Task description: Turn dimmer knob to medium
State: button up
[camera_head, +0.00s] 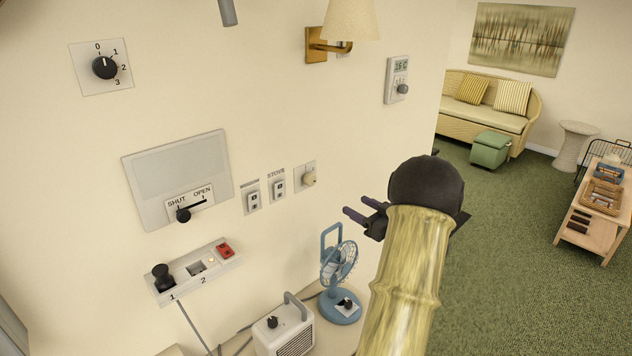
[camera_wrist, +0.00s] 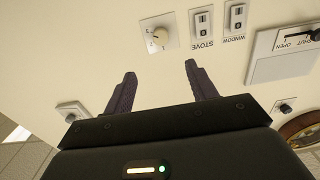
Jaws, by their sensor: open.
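A cream round knob (camera_head: 309,178) sits on a small pale wall plate, right of the switch labelled STOVE. It looks like the dimmer knob, though I read no label naming it. In the wrist view the same cream knob (camera_wrist: 158,38) shows upside down, ahead of the gap between my fingers, with small marks around it. My gripper (camera_head: 354,201) is open and empty, to the right of the knob in the head view, with its dark fingers pointing toward the wall. In the wrist view my gripper's fingertips (camera_wrist: 160,69) are apart from the knob. The knob's exact setting is too small to read.
Nearby on the wall are a STOVE switch (camera_head: 279,188), a SHUT/OPEN lever (camera_head: 190,210), a 0–3 dial (camera_head: 104,67), a thermostat (camera_head: 397,80) and a lamp (camera_head: 345,22). A blue fan (camera_head: 340,270) and a white heater (camera_head: 283,330) stand below.

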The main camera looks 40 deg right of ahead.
aim_at(312, 181)
jog(key=shift+w+a, duration=0.1)
jog(key=shift+w, duration=0.1)
jog(key=w+p, duration=0.2)
jog(key=w, duration=0.3)
jog(key=w+a+p, duration=0.1)
jog(key=w+p, duration=0.1)
jog(key=w, duration=0.4)
jog(key=w+p, duration=0.2)
jog(key=w, duration=0.4)
jog(key=shift+w+a, duration=0.1)
jog(key=shift+a, duration=0.1)
jog(key=c, duration=1)
